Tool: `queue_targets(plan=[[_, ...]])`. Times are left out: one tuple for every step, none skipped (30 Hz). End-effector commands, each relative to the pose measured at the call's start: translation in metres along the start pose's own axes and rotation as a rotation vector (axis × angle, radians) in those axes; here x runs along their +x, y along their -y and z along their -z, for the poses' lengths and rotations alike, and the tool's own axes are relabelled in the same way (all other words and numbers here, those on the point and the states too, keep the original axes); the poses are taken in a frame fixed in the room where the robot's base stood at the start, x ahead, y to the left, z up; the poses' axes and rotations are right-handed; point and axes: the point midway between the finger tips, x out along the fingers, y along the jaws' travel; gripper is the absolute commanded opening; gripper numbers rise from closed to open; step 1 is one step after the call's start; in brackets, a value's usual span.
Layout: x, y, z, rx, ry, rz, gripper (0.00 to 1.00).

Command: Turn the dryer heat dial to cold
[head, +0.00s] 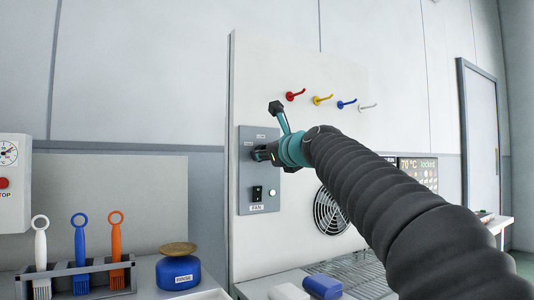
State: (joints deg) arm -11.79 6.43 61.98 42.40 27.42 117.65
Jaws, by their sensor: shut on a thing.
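The grey control panel (246,203) is on the front of the pale dryer cabinet (240,80). My gripper (258,154) is at the upper half of this panel, reaching in from the right. Its fingers are shut on the heat dial, which they and the wrist mostly hide. The dial's pointer and its setting cannot be read. Small labels show above and beside the gripper, too small to read.
Below are a black switch (257,193) and a green light (272,193). Coloured hooks (322,99) stick out at upper right. A fan grille (329,212) is beside my arm. A brush rack (72,268) and a blue pot (178,273) stand at lower left.

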Motion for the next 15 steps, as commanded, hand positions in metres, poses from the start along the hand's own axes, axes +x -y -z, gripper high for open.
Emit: queue_targets(plan=[[0.0, 0.0003, 0.001, -0.034, 0.003, 0.003, 0.03], [0.0001, 0.0002, 0.0011, -0.059, 0.005, 0.004, 0.03], [0.0001, 0.0001, 0.0012, -0.094, 0.007, 0.004, 0.03], [0.0001, 0.0, 0.0014, -0.121, 0.009, 0.005, 0.03], [0.0001, 0.0, 0.0015, -0.149, 0.011, 0.006, 0.03], [0.0001, -0.0002, 0.0016, -0.186, 0.014, 0.006, 0.03], [0.0001, -0.0003, 0.0017, -0.214, 0.016, 0.007, 0.03], [0.0002, -0.0004, 0.0019, -0.243, 0.018, 0.007, 0.03], [0.0002, -0.0005, 0.0021, -0.28, 0.021, 0.008, 0.03], [0.0003, -0.0007, 0.0023, -0.308, 0.023, 0.008, 0.03], [0.0003, -0.0008, 0.0025, -0.337, 0.025, 0.009, 0.03], [0.0004, -0.001, 0.0028, -0.375, 0.027, 0.009, 0.03], [0.0005, -0.001, 0.0031, -0.404, 0.029, 0.01, 0.03], [0.0005, -0.0011, 0.0032, -0.432, 0.031, 0.01, 0.03], [0.0005, -0.0012, 0.0032, -0.471, 0.034, 0.011, 0.03]])
